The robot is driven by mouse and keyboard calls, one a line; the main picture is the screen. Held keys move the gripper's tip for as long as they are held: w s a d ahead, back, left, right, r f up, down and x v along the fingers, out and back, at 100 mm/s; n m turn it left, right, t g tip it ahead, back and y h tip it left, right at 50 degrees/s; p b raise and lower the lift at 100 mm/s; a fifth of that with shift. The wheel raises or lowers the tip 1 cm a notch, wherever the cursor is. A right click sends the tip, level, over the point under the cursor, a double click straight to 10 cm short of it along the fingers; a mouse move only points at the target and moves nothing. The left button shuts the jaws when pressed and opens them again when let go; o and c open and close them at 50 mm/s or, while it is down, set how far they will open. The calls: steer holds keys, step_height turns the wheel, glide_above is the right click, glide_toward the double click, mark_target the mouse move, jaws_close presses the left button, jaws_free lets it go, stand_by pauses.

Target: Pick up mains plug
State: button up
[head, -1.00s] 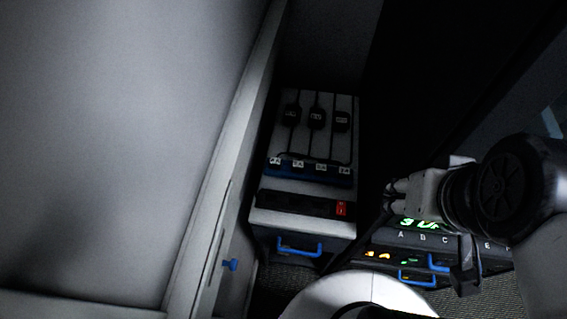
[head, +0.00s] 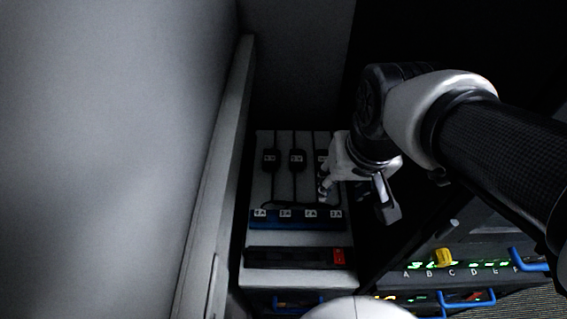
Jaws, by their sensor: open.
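Several black cables run down a pale panel (head: 262,185) in the head view, with black boxes on them: a left box (head: 270,157), a middle box (head: 297,158) and a right box (head: 321,156) partly covered by my gripper. I cannot tell for sure which piece is the mains plug. Below the boxes is a blue strip (head: 297,223) with white labels. My gripper (head: 324,190) is open over the right side of the panel, just above the strip and near the right-hand cable. Its fingertips are small and dark, and contact cannot be told.
A black power strip (head: 290,258) with a red switch (head: 339,256) lies in front. A tall pale wall edge (head: 215,190) runs close on the left. At lower right is a lettered unit (head: 470,266) with green lights, a yellow piece (head: 443,257) and blue handles (head: 467,298).

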steer(key=w+a+f+g+p, duration=0.1)
steer(key=w+a+f+g, duration=0.1)
steer(key=w+a+f, duration=0.4)
steer(key=g+b, duration=0.1)
steer(key=b, duration=0.1)
glide_above(285, 213)
step_height(285, 213, down, 21)
steer(key=shift+w+a+r, duration=0.1)
steer(key=shift+r, duration=0.05)
steer(key=shift+f+b, duration=1.4)
steer(key=shift+f, duration=1.55)
steer(key=shift+r, duration=0.1)
steer(key=c, duration=0.8)
